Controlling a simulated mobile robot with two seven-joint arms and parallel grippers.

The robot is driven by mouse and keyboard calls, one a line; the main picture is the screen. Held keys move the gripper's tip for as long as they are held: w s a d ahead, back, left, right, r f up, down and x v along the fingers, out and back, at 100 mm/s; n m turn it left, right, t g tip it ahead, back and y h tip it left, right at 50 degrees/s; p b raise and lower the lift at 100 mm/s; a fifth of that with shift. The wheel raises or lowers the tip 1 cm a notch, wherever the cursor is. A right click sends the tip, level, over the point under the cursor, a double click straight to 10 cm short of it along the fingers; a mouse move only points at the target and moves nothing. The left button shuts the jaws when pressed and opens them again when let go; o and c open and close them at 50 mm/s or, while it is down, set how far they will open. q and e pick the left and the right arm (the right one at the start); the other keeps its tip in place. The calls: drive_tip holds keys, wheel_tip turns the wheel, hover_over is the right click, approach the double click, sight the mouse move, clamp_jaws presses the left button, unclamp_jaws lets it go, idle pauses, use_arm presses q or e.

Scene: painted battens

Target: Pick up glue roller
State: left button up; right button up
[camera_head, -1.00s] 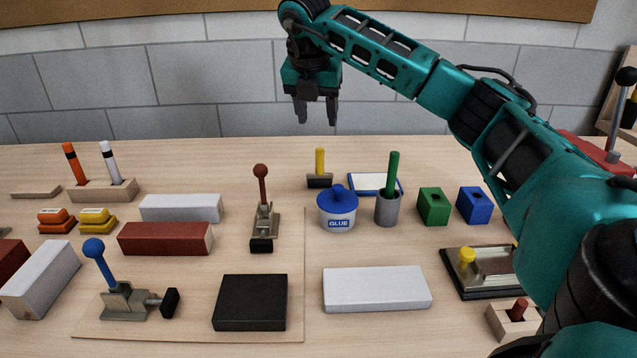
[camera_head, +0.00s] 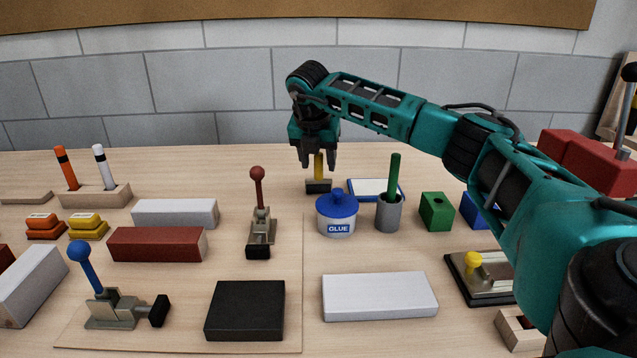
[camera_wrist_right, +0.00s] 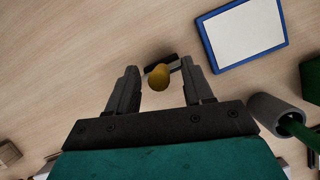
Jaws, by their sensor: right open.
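The glue roller (camera_head: 318,185), with a yellow upright handle and a dark head, stands at the back of the table, left of a blue-rimmed tray. My right gripper (camera_head: 319,162) is open and points down over it. In the head view the handle's upper part shows between the two fingers. In the right wrist view the yellow handle end (camera_wrist_right: 159,77) lies between the open fingertips (camera_wrist_right: 160,68), with the dark head partly hidden behind it. The fingers are not closed on the handle. My left gripper is not in view.
A blue-lidded glue pot (camera_head: 337,217) stands just in front of the roller. A grey cup (camera_head: 389,214) with a green stick is to its right, near the blue-rimmed tray (camera_head: 402,190). A red-knobbed clamp (camera_head: 261,222) is to the left. The table behind the roller is clear.

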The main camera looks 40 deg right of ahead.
drive_tip(key=shift+x, duration=0.9)
drive_tip(key=shift+c, duration=0.2)
clamp_jaws()
